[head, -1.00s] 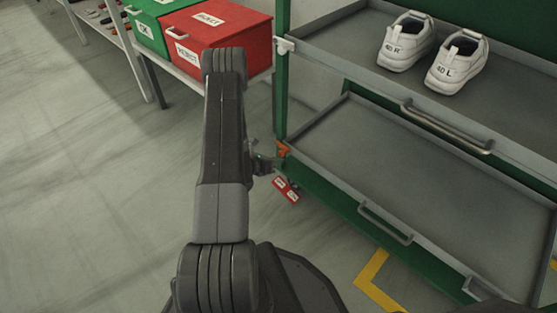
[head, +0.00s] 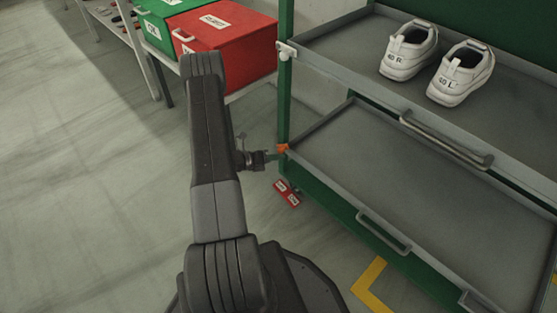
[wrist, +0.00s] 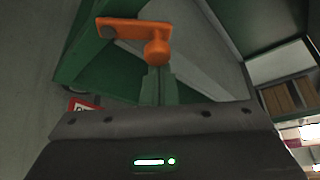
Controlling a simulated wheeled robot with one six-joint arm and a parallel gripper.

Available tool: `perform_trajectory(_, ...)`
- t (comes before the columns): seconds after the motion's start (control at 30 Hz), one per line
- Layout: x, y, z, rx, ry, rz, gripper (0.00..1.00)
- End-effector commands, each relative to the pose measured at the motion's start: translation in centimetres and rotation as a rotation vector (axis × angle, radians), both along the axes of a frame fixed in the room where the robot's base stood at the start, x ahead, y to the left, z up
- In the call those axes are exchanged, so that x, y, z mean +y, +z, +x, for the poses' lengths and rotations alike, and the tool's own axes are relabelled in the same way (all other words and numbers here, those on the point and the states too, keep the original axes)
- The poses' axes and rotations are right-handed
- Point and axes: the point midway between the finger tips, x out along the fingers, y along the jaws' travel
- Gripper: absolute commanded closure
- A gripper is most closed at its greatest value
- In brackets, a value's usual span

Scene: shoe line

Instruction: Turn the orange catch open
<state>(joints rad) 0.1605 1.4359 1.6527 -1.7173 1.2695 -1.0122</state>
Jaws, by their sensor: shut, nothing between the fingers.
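The orange catch (head: 283,148) sits at the left front corner post of the green rack, at the lower tray's level. In the wrist view the catch (wrist: 125,27) is an arm lying roughly across the picture, with a round knob (wrist: 157,52) at its right end. My gripper (head: 268,157) is just left of the catch in the head view. In the wrist view its two fingers (wrist: 158,84) are shut together and empty, with their tips right below the knob. I cannot tell whether they touch it.
The lower grey tray (head: 400,190) is empty and has a handle. The upper tray (head: 340,55) holds white shoes (head: 460,75). A white catch (head: 287,50) is at its corner. A red box (head: 235,50) and green box (head: 155,25) stand behind.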

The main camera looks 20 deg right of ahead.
Motion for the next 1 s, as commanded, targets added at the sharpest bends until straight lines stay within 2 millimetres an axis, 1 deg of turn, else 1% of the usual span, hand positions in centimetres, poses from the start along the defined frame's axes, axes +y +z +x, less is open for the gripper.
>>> perform_trajectory(0.5,0.7,1.9,1.6,0.446,0.000,-0.185,1.00)
perform_trajectory(1.0,1.3,2.8,3.0,0.436,0.001,-0.181,1.00)
